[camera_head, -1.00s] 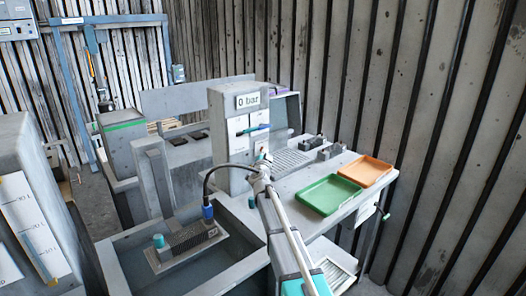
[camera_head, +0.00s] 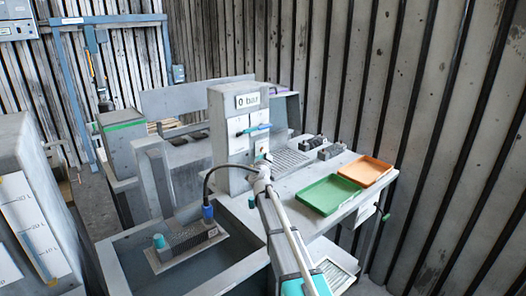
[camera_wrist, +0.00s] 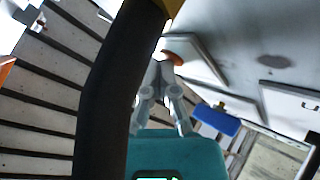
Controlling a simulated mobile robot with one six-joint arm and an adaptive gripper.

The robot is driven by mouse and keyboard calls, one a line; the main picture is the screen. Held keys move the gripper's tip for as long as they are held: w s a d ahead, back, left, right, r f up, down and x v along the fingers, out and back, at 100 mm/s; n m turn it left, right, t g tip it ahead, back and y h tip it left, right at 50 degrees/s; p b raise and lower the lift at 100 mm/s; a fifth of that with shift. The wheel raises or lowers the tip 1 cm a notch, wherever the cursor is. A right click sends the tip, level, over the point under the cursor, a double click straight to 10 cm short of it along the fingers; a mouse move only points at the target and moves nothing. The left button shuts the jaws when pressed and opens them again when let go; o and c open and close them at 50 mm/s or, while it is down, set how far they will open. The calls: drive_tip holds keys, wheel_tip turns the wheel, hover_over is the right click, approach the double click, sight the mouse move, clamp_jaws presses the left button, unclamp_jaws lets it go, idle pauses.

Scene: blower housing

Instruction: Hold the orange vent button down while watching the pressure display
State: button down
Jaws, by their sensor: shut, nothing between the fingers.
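The pressure display (camera_head: 248,100) reads "0 bar" at the top of the grey column in the head view. The orange vent button (camera_wrist: 174,58) shows in the wrist view, on a pale plate. My gripper (camera_wrist: 163,68) is shut and empty, with its fingertips right at the button and overlapping it in the picture. I cannot tell how far the button is pressed in. In the head view my gripper (camera_head: 262,160) is at the column's lower front, and the button is not clearly visible there.
A black hose (camera_wrist: 108,90) crosses close in front of the wrist camera. A blue lever handle (camera_wrist: 215,118) lies right of my fingers. A green tray (camera_head: 328,194) and an orange tray (camera_head: 366,171) stand on the bench. A sunken basin (camera_head: 125,262) is at front left.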

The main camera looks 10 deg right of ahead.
idle(0.4)
drive_tip(key=shift+s+d, duration=0.4)
drive_tip(key=shift+s, duration=0.3)
drive_tip(key=shift+s+d, duration=0.1)
drive_tip(key=s+d, duration=0.1)
drive_tip(key=s, duration=0.1)
drive_tip(key=s+d, duration=0.1)
drive_tip(key=s, duration=0.1)
drive_tip(key=shift+d, duration=0.2)
idle(0.4)
